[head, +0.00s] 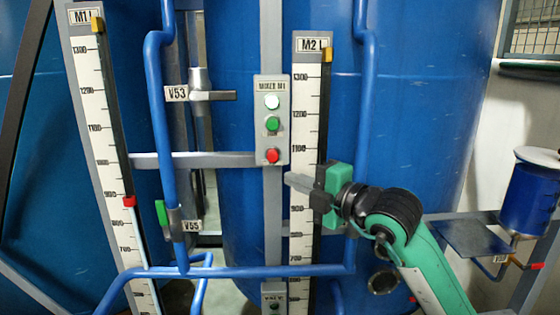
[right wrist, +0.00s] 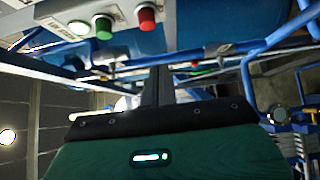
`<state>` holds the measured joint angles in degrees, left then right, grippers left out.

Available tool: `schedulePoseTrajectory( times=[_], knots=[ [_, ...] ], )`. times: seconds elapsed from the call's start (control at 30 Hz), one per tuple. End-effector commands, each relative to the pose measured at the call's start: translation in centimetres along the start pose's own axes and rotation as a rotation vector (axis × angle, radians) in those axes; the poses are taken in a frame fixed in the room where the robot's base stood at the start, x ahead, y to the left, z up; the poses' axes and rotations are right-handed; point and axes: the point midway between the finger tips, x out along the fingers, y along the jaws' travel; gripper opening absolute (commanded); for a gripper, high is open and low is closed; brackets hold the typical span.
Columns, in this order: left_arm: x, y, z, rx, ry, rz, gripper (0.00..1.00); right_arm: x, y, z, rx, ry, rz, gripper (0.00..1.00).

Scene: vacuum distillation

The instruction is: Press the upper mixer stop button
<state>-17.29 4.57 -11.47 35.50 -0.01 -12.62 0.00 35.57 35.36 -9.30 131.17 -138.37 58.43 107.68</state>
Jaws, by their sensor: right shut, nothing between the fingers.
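The upper mixer panel (head: 271,142), labelled MIXER M1, is fixed to a grey upright. It has a white lamp (head: 272,101) on top, a green button (head: 272,124) in the middle and a red stop button (head: 272,156) at the bottom. My right gripper (head: 291,180) is shut and empty, its fingertips just below and right of the red button; I cannot tell the gap in depth. The right wrist view shows the shut fingers (right wrist: 158,85), with the red button (right wrist: 147,17) and green button (right wrist: 103,25) above them. My left gripper is not in view.
A lower panel (head: 273,296) is partly cut off below. Blue pipes (head: 366,140) run right of the M2 scale (head: 305,130) and across below it. A valve handle V53 (head: 222,96) juts out left of the panel. Large blue tanks (head: 430,100) stand behind.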

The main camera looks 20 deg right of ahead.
Motion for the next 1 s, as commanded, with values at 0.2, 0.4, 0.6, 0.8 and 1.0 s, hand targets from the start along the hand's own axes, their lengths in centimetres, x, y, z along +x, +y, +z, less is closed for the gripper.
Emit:
schedulePoseTrajectory(
  times=[0.2, 0.4, 0.6, 0.8, 1.0],
  knots=[
    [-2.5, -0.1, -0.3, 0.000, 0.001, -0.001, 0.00, 4.8, 0.5, 0.0, 0.000, 0.000, -0.002, 0.00],
    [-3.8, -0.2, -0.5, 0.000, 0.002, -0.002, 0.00, 6.5, 0.3, 2.1, -0.001, -0.002, -0.002, 0.00],
    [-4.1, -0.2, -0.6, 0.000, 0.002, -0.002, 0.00, 7.2, 0.1, 2.8, -0.001, 0.000, -0.001, 0.00],
    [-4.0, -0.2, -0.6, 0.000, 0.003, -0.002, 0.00, 7.2, 0.0, 2.9, 0.000, 0.000, 0.000, 0.00],
    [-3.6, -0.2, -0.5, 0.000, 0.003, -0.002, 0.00, 7.4, -0.1, 3.0, 0.002, -0.001, 0.002, 0.00]
  ],
)
